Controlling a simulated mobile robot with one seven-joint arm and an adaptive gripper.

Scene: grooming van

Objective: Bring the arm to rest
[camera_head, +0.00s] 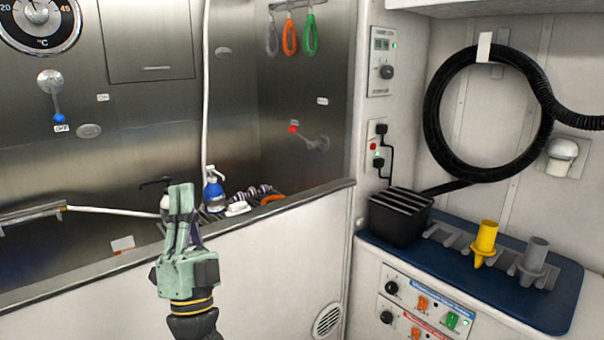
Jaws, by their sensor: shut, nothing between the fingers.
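My gripper (181,190) has pale green fingers and points upward in the lower left middle of the head view. Its fingers are together with nothing held between them. It stands in front of the white tub wall (256,264), with the fingertips a little above the wall's rim in the picture. The black wrist with a yellow ring shows below it. The gripper partly hides a bottle with a dark pump (164,205) behind it. The rest of my arm is out of the frame below.
Behind the rim are a blue-topped bottle (213,190) and an orange loop (272,199). At right, a blue mat (480,284) bears a black box (399,217), a yellow nozzle (485,240) and a grey nozzle (534,258). A coiled black hose (436,107) hangs above.

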